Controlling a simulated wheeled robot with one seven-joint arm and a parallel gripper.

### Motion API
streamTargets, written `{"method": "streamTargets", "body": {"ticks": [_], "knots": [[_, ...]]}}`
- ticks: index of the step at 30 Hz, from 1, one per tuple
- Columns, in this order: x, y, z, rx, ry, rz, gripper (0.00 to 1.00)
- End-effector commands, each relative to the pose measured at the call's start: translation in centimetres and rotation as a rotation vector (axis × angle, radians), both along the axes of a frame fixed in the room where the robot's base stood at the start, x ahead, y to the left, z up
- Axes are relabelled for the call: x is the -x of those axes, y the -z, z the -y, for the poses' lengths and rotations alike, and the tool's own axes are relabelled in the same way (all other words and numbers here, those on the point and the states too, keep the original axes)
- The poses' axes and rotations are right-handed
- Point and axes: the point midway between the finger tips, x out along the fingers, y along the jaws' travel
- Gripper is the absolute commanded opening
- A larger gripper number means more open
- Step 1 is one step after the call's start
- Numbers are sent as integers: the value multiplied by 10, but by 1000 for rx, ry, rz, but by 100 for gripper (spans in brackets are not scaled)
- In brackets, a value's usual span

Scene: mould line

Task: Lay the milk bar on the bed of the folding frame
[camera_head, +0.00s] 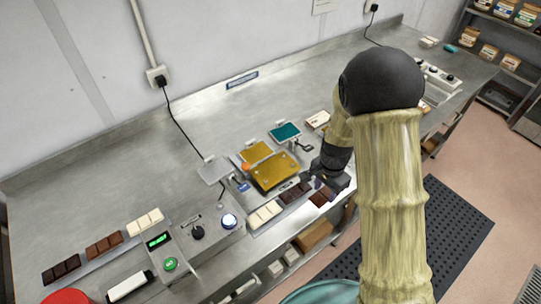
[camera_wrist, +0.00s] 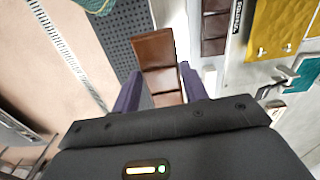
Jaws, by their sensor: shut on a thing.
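My gripper (camera_wrist: 158,84) is shut on the milk bar (camera_wrist: 160,62), a brown segmented bar between its two purple fingers. In the head view the milk bar (camera_head: 320,197) shows at the tip of my dark gripper (camera_head: 328,184), near the counter's front edge. The folding frame has a gold bed plate (camera_head: 273,172) with a second gold panel (camera_head: 257,152) behind it, a grey flap (camera_head: 213,170) at left and a teal flap (camera_head: 285,132) at the back right. The bed plate lies left of my gripper and looks bare. Part of the gold (camera_wrist: 268,35) shows at the wrist view's upper right.
A white bar (camera_head: 264,214) and a dark bar (camera_head: 295,193) lie along the counter's front. A control box (camera_head: 208,239) with a lit blue button stands left of them. More bars (camera_head: 104,245) lie at far left. Bare counter (camera_head: 215,118) lies behind the frame.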

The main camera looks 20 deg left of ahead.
Motion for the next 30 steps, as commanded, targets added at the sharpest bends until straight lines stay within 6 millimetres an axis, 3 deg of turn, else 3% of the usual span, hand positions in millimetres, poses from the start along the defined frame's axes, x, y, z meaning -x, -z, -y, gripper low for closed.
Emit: {"method": "streamTargets", "body": {"ticks": [11, 24, 27, 30], "knots": [[-14, 37, 45, 17, -196, -8, 21], [-21, 102, 115, 1, -562, -9, 21], [-20, 114, 127, -7, -630, -5, 21], [-21, 128, 126, -6, -642, -2, 21]]}}
